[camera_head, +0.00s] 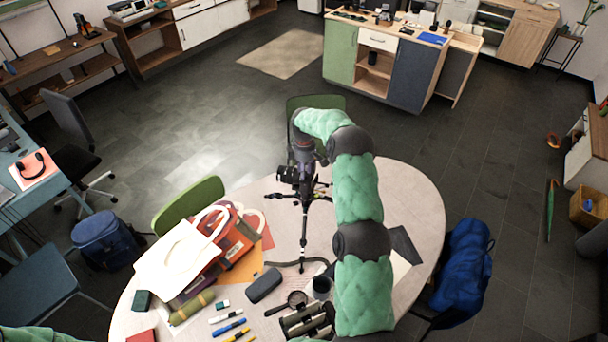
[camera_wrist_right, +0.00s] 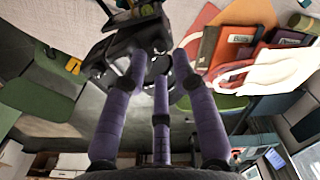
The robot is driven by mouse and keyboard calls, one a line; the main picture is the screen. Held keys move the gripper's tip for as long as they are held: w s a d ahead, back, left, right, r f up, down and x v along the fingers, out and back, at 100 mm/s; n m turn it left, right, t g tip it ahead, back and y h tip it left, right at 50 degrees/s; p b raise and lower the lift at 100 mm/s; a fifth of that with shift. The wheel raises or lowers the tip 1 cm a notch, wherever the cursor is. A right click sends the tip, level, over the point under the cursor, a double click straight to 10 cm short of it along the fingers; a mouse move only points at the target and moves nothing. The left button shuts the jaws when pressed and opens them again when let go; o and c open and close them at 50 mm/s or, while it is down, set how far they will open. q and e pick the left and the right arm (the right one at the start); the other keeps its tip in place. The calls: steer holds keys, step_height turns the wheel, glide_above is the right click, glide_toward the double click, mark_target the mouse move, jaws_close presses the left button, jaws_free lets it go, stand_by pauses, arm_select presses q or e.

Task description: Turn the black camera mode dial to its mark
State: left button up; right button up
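The black camera (camera_head: 289,174) stands on a tripod (camera_head: 303,240) on the round table. My right gripper (camera_head: 301,165) points down at the camera from above; its fingers are hard to make out in the head view. In the right wrist view, the right gripper (camera_wrist_right: 159,64) has three purple fingers with tips apart, grouped over the top of the camera (camera_wrist_right: 112,62). A dark round part, likely the mode dial, shows between the tips. I cannot tell whether they touch it, and its mark is not readable. My left gripper is out of view.
The round table (camera_head: 412,190) holds a white tote bag (camera_head: 180,262), a glasses case (camera_head: 264,285), a magnifier (camera_head: 290,303), a dark mug (camera_head: 321,287) and several pens. A green chair (camera_head: 188,203) and a blue bag (camera_head: 462,268) flank it. The table's right side is fairly clear.

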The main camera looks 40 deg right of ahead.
step_height(320, 180, up, 9)
steer(key=shift+f, duration=0.15)
